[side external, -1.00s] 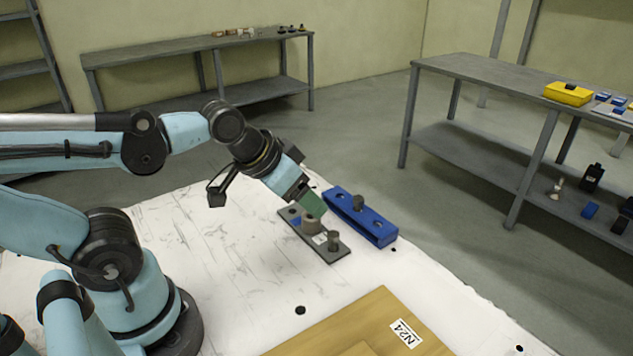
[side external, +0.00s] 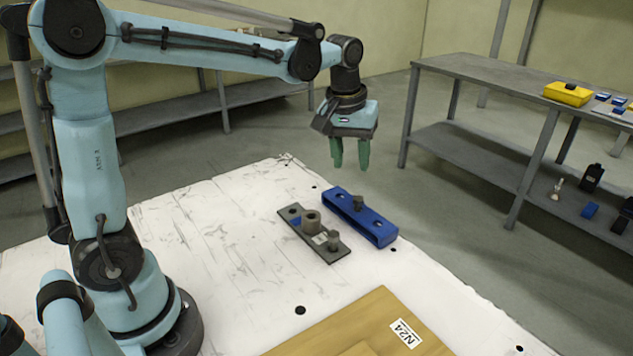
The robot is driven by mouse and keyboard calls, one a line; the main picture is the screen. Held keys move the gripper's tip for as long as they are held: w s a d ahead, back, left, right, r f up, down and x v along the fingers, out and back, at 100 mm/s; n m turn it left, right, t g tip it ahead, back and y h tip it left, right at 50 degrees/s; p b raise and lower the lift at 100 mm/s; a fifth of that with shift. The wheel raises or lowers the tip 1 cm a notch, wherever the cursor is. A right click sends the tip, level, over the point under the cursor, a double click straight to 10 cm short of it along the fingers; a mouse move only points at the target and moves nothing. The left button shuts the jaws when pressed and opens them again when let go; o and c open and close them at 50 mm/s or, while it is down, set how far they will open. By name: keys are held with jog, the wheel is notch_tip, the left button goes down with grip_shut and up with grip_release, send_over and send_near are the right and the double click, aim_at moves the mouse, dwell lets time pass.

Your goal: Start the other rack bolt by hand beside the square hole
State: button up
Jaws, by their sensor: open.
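A grey turret plate (side external: 327,253) lies flat on the white table, with a round collar (side external: 311,220) standing near its middle and a blue patch beside the collar. A grey bolt (side external: 333,240) stands at the plate's near right end. A hole shows at its far left end; its shape is too small to tell. A blue rack (side external: 374,227) lies just behind and to the right, with a dark bolt (side external: 358,203) standing in it and a hole at its far end. My gripper (side external: 350,166) is open and empty, pointing down in the air above and behind the blue rack.
A wooden board (side external: 365,325) labelled N24 lies at the table's front. The white table (side external: 200,240) is mostly clear left of the plate. A grey bench (side external: 470,85) on the right carries a yellow box (side external: 568,93) and small blue parts.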

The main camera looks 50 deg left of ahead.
aim_at(359, 198)
jog(key=w+f+n+g, duration=0.1)
jog(key=w, duration=0.1)
jog(key=w+a+f+n, duration=0.1)
jog(key=w+f, duration=0.1)
jog(key=shift+w+a+g, duration=0.1)
jog(key=shift+g, duration=0.3)
jog(key=shift+f, duration=4.05)
grip_shut()
jog(key=shift+r, duration=2.25)
